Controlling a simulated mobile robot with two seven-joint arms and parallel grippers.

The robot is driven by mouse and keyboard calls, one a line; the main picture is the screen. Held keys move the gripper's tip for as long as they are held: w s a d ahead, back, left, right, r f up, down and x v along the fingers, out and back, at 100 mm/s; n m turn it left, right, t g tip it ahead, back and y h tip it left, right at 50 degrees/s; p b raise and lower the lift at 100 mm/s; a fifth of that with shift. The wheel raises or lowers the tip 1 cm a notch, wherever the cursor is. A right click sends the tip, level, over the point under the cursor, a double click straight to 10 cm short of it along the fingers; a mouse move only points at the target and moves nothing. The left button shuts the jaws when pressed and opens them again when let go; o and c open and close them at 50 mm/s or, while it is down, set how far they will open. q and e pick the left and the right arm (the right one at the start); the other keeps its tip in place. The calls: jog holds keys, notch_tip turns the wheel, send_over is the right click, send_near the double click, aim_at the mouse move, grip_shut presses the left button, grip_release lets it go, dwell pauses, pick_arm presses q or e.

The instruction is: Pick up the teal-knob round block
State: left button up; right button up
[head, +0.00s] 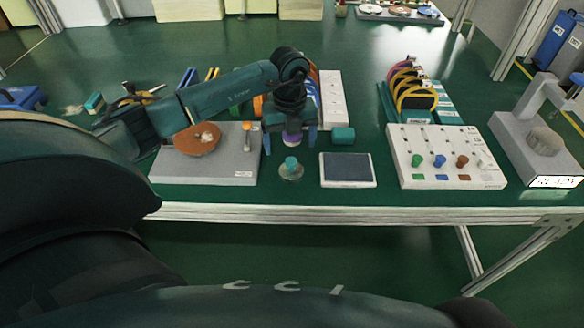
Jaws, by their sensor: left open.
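The teal-knob round block (291,171) stands upright on the green table, between a grey plate and a dark square pad. It has a small teal knob on a greyish round base. My left gripper (290,147) points down with its two fingers apart. It is just behind the block in the picture, and nothing is held between its fingers. A purple round thing (292,138) shows between the fingers, farther back and partly hidden. I cannot tell the gripper's exact height above the table. My right gripper is not in view.
The grey plate (226,170) with a brown disc lies left of the block. The dark pad (347,170) is at its right. A teal cylinder (343,134) lies behind the pad. A white panel with coloured knobs (446,158) and a grey stand (522,137) are farther right.

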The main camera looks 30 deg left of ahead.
aim_at(291, 160)
pick_arm(q)
notch_tip(291, 160, down, 8)
jog(key=shift+d+f+p, duration=0.15)
jog(key=shift+p, duration=0.2)
jog(key=shift+c, duration=0.5)
jog(key=c, duration=1.1)
